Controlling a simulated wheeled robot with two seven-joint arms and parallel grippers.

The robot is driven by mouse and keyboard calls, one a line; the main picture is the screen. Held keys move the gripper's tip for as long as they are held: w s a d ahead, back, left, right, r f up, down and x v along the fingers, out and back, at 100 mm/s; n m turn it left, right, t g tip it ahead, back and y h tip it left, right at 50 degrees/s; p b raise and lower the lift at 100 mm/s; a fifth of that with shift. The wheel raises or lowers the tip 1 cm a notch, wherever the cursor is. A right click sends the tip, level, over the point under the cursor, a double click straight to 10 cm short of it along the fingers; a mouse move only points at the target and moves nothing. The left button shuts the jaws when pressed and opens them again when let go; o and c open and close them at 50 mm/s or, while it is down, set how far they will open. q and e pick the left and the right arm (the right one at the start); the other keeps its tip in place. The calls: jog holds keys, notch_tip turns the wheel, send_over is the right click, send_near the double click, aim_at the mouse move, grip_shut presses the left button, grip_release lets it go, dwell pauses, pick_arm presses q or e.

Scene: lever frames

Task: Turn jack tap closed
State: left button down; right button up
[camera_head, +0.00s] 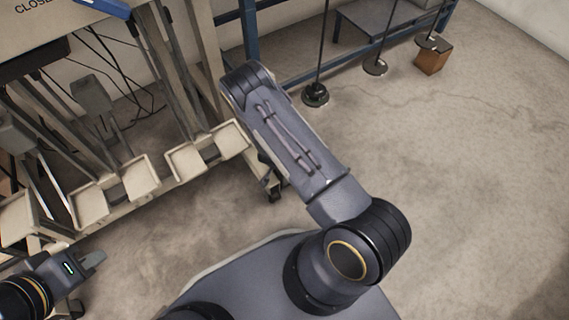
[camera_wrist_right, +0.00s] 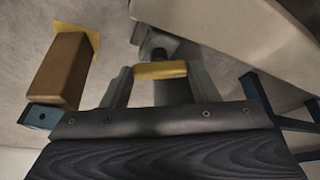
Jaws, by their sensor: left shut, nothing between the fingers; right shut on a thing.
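My left gripper (camera_head: 92,262) is at the lower left of the head view, shut and empty, in front of the pale pedal trays. My right arm reaches up and left across the middle of the head view, and its hand is hidden there. In the right wrist view my right gripper (camera_wrist_right: 160,80) is shut on a short yellow bar (camera_wrist_right: 160,69), with a grey finger on each side. I cannot tell for sure whether this bar is the jack tap's handle. A dark wood-grained surface (camera_wrist_right: 170,158) with a grey riveted edge fills the bottom of that view.
A lever frame with pale trays (camera_head: 205,150) and a blue handle (camera_head: 105,7) stands at the left. Rods on round bases (camera_head: 316,95) and a brown block (camera_head: 433,57) stand at the back. The floor at the right is clear.

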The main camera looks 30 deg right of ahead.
jog(key=o, duration=0.7)
jog(key=shift+r, duration=0.1)
jog(key=p+v, duration=0.3)
jog(key=v, duration=0.4)
jog(key=shift+r+p, duration=0.3)
jog(key=shift+s+a, duration=0.1)
